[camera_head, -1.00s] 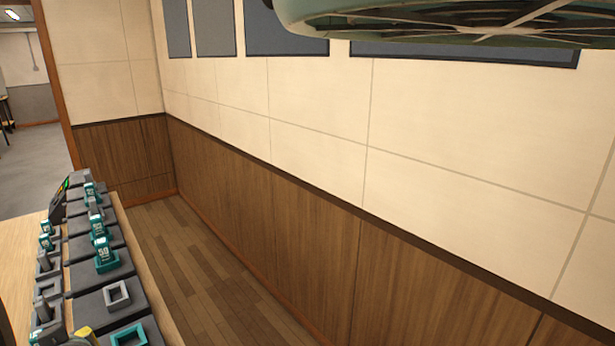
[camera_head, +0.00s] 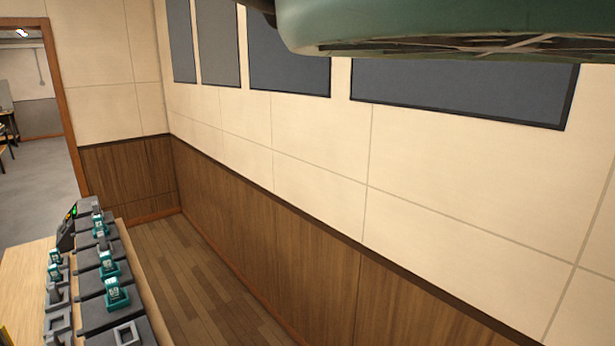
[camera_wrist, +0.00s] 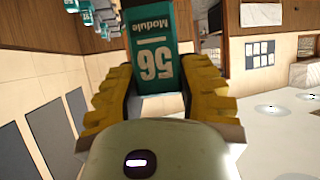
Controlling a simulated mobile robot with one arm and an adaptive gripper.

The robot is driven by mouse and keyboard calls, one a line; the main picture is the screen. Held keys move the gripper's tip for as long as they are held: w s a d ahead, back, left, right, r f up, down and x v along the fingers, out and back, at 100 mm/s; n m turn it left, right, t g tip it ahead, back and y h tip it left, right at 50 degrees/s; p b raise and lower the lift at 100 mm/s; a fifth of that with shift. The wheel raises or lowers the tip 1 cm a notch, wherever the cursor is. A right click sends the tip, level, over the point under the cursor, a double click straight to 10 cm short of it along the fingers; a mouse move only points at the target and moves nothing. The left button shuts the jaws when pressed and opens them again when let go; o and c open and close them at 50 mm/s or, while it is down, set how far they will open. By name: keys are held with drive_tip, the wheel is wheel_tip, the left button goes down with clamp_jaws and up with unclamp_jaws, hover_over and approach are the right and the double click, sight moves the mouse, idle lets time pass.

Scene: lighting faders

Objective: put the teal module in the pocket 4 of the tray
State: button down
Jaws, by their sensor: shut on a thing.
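My gripper does not clearly show in the head view. A row of dark blocks with pockets (camera_head: 98,318) runs along the table at the lower left of the head view. I cannot tell which one is pocket 4; no pocket number is legible.
Other teal modules (camera_head: 115,295) stand upright in the row. A grey square frame (camera_head: 127,333) at its near end looks empty. A dark unit with small lights (camera_head: 68,228) stands at the far end. The wooden table (camera_head: 22,285) is beside a panelled wall; the floor (camera_head: 200,270) between is clear.

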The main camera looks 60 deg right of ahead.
wheel_tip(320, 180, up, 25)
drive_tip(key=p, duration=2.3)
drive_tip(key=shift+f, duration=0.2)
